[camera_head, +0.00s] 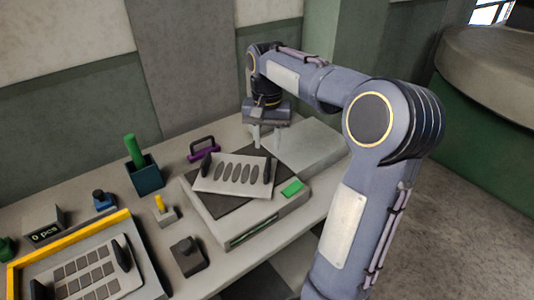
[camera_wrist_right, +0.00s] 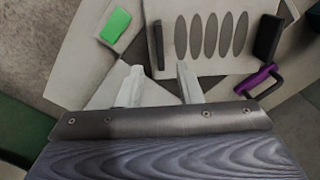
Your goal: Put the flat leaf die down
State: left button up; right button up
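The flat leaf die (camera_head: 235,190) is a pale plate with a row of dark leaf shapes and a black upright grip at each end. It lies on the dark bed of the grey machine (camera_head: 215,208), turned askew to it. My right gripper (camera_head: 267,140) is behind and above the die's right-hand grip, fingers apart and empty. In the right wrist view, the fingers (camera_wrist_right: 160,80) stand on either side of the line to the near grip (camera_wrist_right: 158,42), with a gap short of it. My left gripper is not in view.
A green button (camera_head: 292,188) is on the machine's front right. A purple handle (camera_head: 203,149) lies behind the machine. A yellow-rimmed tray (camera_head: 70,249) holds another plate at left. A dark holder (camera_head: 146,178) with a green rod stands behind. The grey surface (camera_head: 310,150) right of the machine is clear.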

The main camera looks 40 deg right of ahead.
jog(key=s+a+r+n+t+y, duration=0.1)
jog(key=s+a+n+t+y, duration=0.3)
jog(key=s+a, duration=0.7)
jog(key=s+a+f+n+t, duration=0.1)
jog(key=s+a+f+n, duration=0.3)
jog(key=a, duration=0.6)
notch_tip(320, 180, down, 3)
jog(key=s, duration=0.3)
jog(key=shift+r+n+t, duration=0.15)
jog(key=shift+n+t, duration=0.15)
